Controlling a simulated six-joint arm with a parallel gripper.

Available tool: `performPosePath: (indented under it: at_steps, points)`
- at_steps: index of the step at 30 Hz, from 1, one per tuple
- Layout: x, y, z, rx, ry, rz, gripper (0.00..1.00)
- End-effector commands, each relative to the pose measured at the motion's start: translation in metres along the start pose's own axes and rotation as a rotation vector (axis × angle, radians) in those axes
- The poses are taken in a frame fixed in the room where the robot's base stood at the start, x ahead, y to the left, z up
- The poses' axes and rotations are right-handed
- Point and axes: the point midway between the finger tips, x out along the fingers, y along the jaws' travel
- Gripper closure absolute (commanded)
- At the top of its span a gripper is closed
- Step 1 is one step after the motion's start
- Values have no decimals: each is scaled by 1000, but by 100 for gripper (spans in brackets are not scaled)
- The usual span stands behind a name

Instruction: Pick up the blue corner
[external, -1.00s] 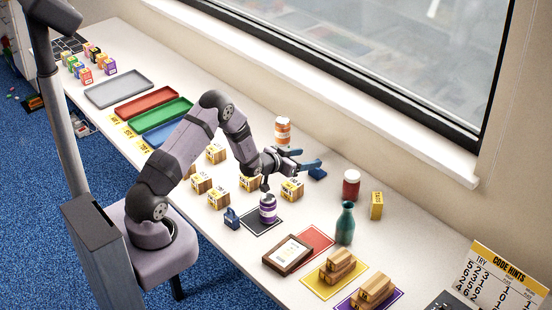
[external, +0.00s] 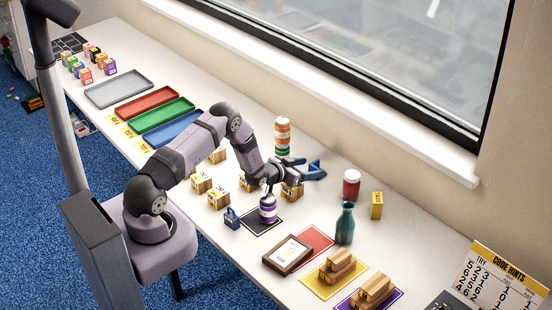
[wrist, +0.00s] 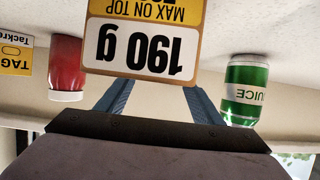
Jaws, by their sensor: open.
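A dark blue piece (external: 316,166), which looks like the blue corner, shows at my fingertips in the external view, near the back of the table. It is similar in colour to my blue fingers, so its outline is hard to separate from them. My gripper (external: 305,169) is open, low over the table and close to a wooden block (external: 292,191). In the wrist view my two blue fingers (wrist: 160,95) stand apart. A "190 g" labelled block (wrist: 142,45) appears upside down and hides the space between their tips. I cannot make out the blue corner in that view.
A green can (wrist: 245,92) and a red jar (wrist: 67,70) flank the fingers in the wrist view. Other blocks (external: 219,199), a purple-banded jar (external: 267,209), a teal bottle (external: 345,224) and a yellow box (external: 376,206) stand nearby. The back table edge meets the wall.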

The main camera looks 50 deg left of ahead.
Motion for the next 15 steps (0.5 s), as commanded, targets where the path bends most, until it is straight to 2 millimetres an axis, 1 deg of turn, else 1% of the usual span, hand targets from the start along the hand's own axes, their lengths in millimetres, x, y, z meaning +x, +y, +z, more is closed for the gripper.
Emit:
performPosePath:
  at_steps: [6,13,14,15]
  points:
    - [9,0,0,0,0,0,39]
    - [9,0,0,0,0,0,39]
    - [9,0,0,0,0,0,44]
    - [9,0,0,0,0,0,53]
